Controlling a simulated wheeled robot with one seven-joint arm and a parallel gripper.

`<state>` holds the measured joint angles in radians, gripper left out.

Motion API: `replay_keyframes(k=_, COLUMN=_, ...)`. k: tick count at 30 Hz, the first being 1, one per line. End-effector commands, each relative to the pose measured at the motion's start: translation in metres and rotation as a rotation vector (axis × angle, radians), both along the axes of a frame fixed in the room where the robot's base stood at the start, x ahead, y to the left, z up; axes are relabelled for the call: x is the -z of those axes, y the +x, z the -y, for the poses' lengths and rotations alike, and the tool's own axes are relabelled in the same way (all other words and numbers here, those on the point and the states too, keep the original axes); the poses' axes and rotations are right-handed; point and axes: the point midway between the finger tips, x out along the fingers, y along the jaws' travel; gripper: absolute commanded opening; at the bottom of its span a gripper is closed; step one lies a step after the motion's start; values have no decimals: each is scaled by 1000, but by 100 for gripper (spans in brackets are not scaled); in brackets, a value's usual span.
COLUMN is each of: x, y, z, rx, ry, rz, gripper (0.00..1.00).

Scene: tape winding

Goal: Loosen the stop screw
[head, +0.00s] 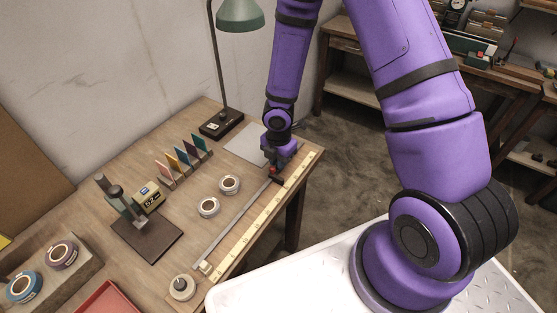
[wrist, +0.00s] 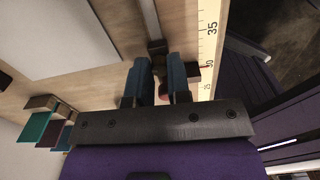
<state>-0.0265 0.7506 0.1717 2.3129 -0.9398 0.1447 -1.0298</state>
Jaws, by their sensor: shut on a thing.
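My gripper (head: 273,166) is low over the far end of the measuring rail at the table's right edge. In the wrist view its two blue fingers (wrist: 161,85) point at a dark stop block (wrist: 157,47) on the grey metal rail (wrist: 148,18). The cream scale (wrist: 209,35) runs alongside, near marks 30 and 35. The rail (head: 233,222) and scale (head: 262,216) also show in the head view.
Two tape rolls (head: 208,207) (head: 229,184) lie left of the rail. A pale sheet (head: 246,146) lies near my gripper.

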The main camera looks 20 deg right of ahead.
Motion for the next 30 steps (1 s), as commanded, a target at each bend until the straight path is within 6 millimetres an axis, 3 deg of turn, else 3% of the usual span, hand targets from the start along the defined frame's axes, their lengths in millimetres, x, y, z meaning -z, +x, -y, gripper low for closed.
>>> replay_keyframes(k=6, x=0, y=0, z=-1, rx=168, ry=0, rz=1, gripper=0)
replay_keyframes(k=14, x=0, y=0, z=0, rx=177, ry=0, rz=1, gripper=0)
replay_keyframes(k=15, x=0, y=0, z=0, rx=177, ry=0, rz=1, gripper=20)
replay_keyframes(k=18, x=0, y=0, z=0, rx=176, ry=0, rz=1, gripper=43)
replay_keyframes(k=30, x=-5, y=1, z=0, rx=178, ry=1, rz=2, gripper=43)
